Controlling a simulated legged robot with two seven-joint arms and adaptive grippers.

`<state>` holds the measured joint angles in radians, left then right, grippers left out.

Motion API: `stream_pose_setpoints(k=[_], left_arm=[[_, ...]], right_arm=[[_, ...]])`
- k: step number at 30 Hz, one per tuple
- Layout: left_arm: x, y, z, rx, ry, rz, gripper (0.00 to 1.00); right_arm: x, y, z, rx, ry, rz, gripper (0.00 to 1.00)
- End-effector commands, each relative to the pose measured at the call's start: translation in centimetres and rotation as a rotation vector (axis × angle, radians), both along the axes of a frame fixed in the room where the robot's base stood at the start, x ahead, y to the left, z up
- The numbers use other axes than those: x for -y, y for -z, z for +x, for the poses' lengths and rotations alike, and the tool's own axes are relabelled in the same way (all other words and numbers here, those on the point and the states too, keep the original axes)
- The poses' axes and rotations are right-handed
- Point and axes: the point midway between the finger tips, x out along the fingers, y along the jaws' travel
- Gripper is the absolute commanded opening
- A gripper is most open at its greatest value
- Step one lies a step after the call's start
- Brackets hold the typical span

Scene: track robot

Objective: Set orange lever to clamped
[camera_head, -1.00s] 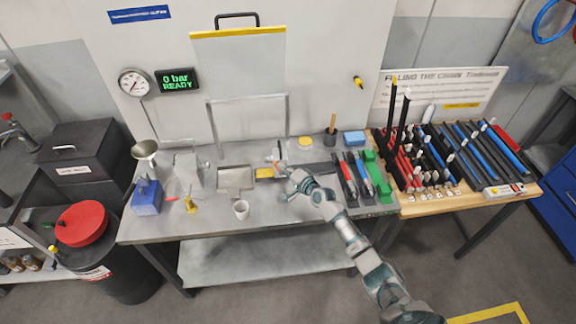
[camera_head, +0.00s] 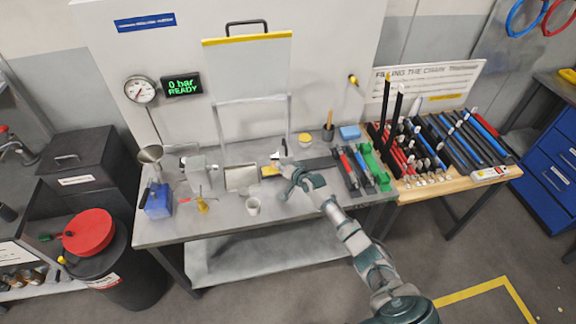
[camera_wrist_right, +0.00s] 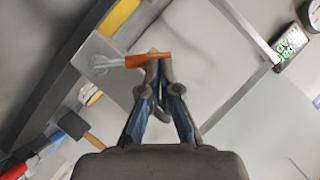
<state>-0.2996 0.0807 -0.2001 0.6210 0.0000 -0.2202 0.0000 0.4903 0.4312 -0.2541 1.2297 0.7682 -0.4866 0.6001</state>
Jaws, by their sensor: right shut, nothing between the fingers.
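The orange lever (camera_wrist_right: 148,60) shows in the right wrist view as a short orange handle on a pale metal arm, lying nearly level across the picture. Its pivot end is at the left, on a grey plate (camera_wrist_right: 98,62). My right gripper (camera_wrist_right: 158,68) is shut with its fingertips at the right end of the handle, with nothing held between them. Whether the tips touch the handle is unclear. In the head view my right gripper (camera_head: 281,168) is over the bench by the clamp fixture, and hides most of the lever there. My left gripper is out of view.
A raised clear guard frame (camera_head: 252,101) stands behind the fixture. Red, blue and green tools (camera_head: 371,170) lie to the right.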

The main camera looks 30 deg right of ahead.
Motion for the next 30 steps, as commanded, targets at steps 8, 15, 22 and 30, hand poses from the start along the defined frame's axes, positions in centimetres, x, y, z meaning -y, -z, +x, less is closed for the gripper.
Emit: stream_pose_setpoints(k=[8,15,22,30], left_arm=[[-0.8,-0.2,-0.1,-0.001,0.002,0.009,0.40],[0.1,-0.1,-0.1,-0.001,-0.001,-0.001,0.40],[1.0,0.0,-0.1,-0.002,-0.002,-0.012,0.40],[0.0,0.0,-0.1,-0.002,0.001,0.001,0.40]], right_arm=[[0.3,0.8,0.3,0.001,0.000,0.008,0.00],[-0.6,1.4,0.5,0.001,0.000,0.005,0.00],[-1.3,1.6,0.6,0.001,0.001,0.001,0.00],[-1.4,1.7,0.6,0.001,-0.001,0.002,0.00]])
